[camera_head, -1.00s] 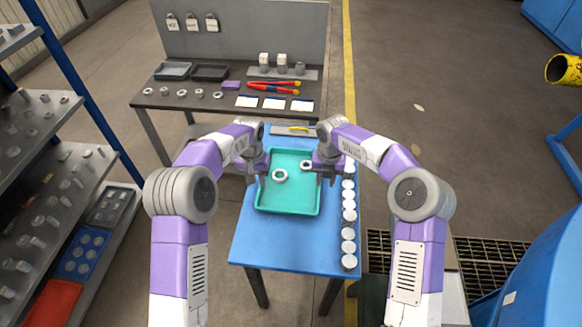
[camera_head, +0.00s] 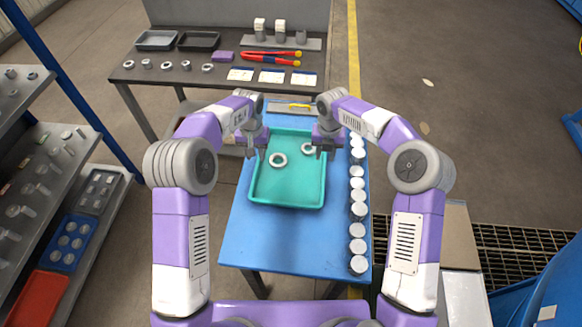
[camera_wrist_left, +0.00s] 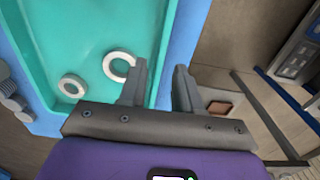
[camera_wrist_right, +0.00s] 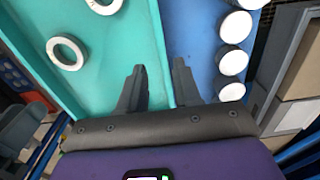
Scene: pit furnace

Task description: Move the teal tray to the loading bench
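The teal tray (camera_head: 288,195) lies on a blue-topped table (camera_head: 245,240) with two pale rings (camera_head: 278,160) in it. My left gripper (camera_head: 257,154) is at the tray's left side. In the left wrist view its open fingers (camera_wrist_left: 160,88) stand apart, one on each side of the rim line. My right gripper (camera_head: 324,153) is at the tray's right side. In the right wrist view its open fingers (camera_wrist_right: 160,88) also lie either side of the rim. I cannot tell how high the fingers are above the rim. No label marks a loading bench.
A dark bench (camera_head: 165,75) at the back holds two trays, rings, cards and red-handled tongs (camera_head: 270,58). Several white-topped cylinders (camera_head: 357,210) line the blue table's right edge. A shelf rack (camera_head: 50,180) stands at left. Open floor (camera_head: 450,120) lies at right.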

